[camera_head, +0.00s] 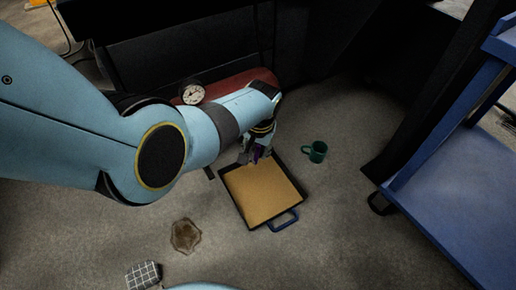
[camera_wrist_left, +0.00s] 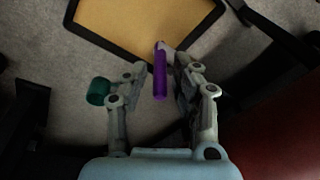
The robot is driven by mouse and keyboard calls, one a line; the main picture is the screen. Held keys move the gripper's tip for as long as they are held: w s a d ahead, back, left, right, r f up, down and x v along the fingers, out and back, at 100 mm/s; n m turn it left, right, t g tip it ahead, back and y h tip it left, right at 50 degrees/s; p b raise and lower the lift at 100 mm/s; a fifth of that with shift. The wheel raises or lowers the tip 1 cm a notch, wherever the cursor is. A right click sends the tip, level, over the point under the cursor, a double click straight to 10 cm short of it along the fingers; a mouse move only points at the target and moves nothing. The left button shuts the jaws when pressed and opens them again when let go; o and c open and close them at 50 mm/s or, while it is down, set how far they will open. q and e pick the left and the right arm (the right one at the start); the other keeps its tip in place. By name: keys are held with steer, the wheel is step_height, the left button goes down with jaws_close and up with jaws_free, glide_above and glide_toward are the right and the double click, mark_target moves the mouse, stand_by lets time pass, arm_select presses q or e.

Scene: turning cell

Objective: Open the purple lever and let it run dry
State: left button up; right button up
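The purple lever (camera_wrist_left: 160,79) stands between the two fingers of my left gripper (camera_wrist_left: 150,66) in the left wrist view. The fingers are apart, with a gap on the left side of the lever; the right fingertip is close to it, and I cannot tell if they touch. In the head view my left gripper (camera_head: 257,152) is low beside the red tank (camera_head: 240,82), and only a bit of purple shows there. A shallow dark-rimmed tray (camera_head: 287,214) with a tan inside lies below the gripper. My right gripper is not in view.
A round gauge (camera_head: 192,93) sits at the tank. A blue cart (camera_head: 440,205) stands at the right.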

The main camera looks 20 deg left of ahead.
arm_select(q)
steer(key=shift+o, duration=0.4)
steer(key=shift+r, duration=0.1)
steer(key=shift+r, duration=0.2)
steer(key=shift+s+d+r, duration=0.1)
steer(key=shift+s+r, duration=0.1)
steer(key=shift+r, duration=0.95)
steer(key=shift+s+d+r, duration=0.15)
steer(key=shift+r, duration=0.95)
steer(key=shift+s+d+r, duration=0.1)
steer(key=shift+s+r, duration=0.1)
steer(key=shift+r, duration=0.95)
